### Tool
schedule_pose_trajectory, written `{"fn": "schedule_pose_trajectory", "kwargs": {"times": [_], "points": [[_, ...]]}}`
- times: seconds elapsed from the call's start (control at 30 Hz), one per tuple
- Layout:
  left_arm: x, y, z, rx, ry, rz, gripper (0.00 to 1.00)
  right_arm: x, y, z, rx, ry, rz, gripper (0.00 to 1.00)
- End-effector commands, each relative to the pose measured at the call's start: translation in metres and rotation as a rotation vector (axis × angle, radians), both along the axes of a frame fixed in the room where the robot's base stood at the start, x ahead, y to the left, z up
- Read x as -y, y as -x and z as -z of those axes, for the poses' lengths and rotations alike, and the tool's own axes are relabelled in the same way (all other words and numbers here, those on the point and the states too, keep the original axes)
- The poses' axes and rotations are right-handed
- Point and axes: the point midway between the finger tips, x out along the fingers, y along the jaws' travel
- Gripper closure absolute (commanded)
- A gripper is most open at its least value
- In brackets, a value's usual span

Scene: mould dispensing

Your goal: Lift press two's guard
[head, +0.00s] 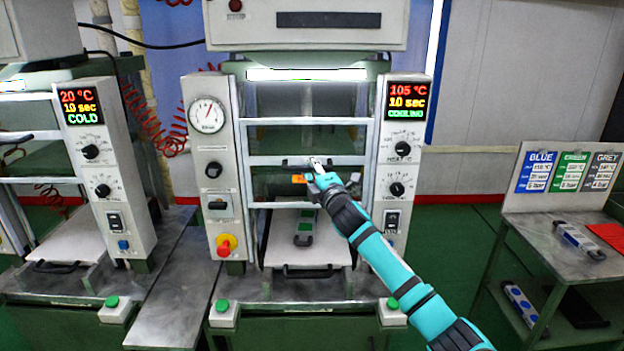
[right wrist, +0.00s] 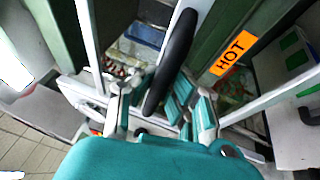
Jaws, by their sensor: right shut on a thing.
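The middle press has a clear guard with pale crossbars (head: 270,160) and a dark handle (head: 292,162) on its middle bar. My right gripper (head: 316,164) is at that handle, shut on it. In the right wrist view the black handle (right wrist: 172,60) runs between the fingers of my right gripper (right wrist: 160,105). An orange HOT label (right wrist: 235,52) shows beside it. Below the guard's lowest bar, a pale plate (head: 335,251) carries a grey mould with green ends (head: 305,228). The press display (head: 406,102) reads 105 °C, 10 sec, COOLING. My left gripper is out of view.
Another press, its display (head: 80,107) reading 20 °C and COLD, stands at left. A red emergency button (head: 225,245) and green buttons (head: 222,306) sit at the middle press's front. At right, a metal side table (head: 540,258) holds a mould (head: 578,240) and colour cards (head: 570,172).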

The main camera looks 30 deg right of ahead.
Motion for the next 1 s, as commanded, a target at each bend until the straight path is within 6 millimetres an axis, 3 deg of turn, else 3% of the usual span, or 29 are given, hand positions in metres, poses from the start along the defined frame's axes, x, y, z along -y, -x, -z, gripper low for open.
{"fn": "schedule_pose_trajectory", "kwargs": {"times": [0.03,0.3,0.87,0.9,1.0], "points": [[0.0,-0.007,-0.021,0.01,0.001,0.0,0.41,-0.001,0.0,-0.027,0.007,-0.002,-0.004,1.0],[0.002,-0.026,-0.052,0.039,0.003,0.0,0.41,-0.001,0.0,-0.069,0.006,-0.004,-0.003,1.0],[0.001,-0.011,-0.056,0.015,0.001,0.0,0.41,-0.001,0.0,-0.077,0.004,-0.004,-0.003,1.0],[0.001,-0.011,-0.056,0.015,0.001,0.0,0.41,-0.001,0.0,-0.077,0.004,-0.004,-0.003,0.88],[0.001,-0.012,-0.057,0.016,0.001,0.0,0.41,-0.001,0.0,-0.077,0.003,-0.003,-0.002,0.75]]}}
